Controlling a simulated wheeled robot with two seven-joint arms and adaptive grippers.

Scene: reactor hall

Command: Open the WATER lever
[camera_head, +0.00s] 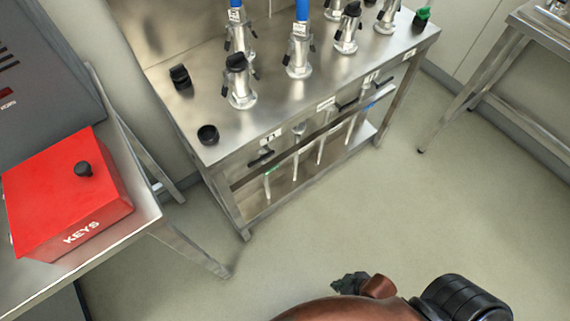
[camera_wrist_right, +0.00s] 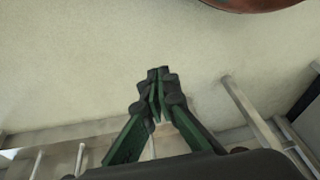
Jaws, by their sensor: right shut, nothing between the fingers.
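A steel bench (camera_head: 300,105) has several levers on its front, under small white labels. One lever (camera_head: 267,185) with a green mark hangs at the left end, and another (camera_head: 350,128) near a blue mark hangs further right. The labels are too small to read, so I cannot tell which lever is WATER. My right gripper (camera_head: 347,283) is low in the head view, over the floor and well apart from the levers. In the right wrist view its dark fingers (camera_wrist_right: 158,76) are together and empty. My left gripper is out of view.
Several metal fittings (camera_head: 299,60), some with blue tops, stand on the bench with black knobs. A red KEYS box (camera_head: 70,195) sits on a side table at the left. Another steel table (camera_head: 530,40) stands at the right. The floor (camera_head: 400,220) in front is clear.

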